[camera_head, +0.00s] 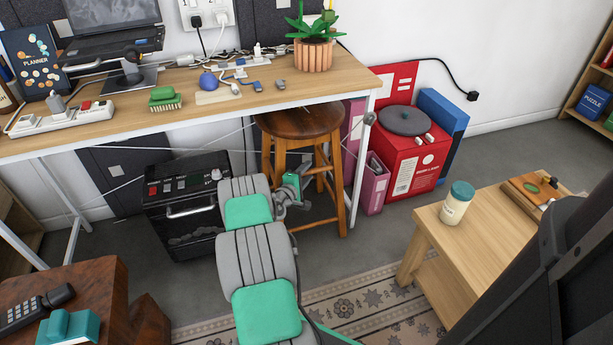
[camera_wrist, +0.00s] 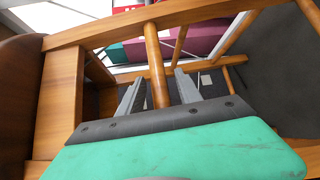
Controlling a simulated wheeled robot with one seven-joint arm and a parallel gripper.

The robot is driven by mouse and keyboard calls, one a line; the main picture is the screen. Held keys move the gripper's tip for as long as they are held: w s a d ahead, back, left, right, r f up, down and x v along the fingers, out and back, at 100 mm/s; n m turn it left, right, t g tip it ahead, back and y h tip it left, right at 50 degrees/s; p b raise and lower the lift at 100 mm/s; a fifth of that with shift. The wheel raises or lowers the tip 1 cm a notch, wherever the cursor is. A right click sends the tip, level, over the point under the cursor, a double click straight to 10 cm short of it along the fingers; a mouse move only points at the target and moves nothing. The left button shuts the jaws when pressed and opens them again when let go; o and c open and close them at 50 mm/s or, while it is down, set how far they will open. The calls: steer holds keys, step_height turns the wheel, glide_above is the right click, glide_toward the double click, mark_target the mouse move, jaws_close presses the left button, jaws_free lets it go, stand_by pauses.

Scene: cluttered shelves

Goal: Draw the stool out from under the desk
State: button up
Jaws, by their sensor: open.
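The stool (camera_head: 302,122) has a round dark-brown seat and orange-brown wooden legs. It stands upright under the front edge of the desk (camera_head: 215,82), its seat partly below the top. My gripper (camera_head: 298,203) is low in front of the stool, among its legs. In the wrist view, my gripper (camera_wrist: 160,75) is open, with one grey finger on each side of a round wooden bar of the stool (camera_wrist: 157,60). I cannot tell whether either finger touches the bar. The stool's lower left side is partly hidden behind my arm in the head view.
A black box-shaped appliance (camera_head: 186,208) stands left of the stool. Magenta file boxes (camera_head: 374,188) and a red box (camera_head: 412,160) stand right. A wooden table (camera_head: 482,243) with a jar is front right; a brown cabinet (camera_head: 100,290) is front left. A patterned rug (camera_head: 370,300) lies in front.

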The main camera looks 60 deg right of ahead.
steer(key=shift+c, duration=0.2)
jaws_close()
stand_by(0.3)
stand_by(0.9)
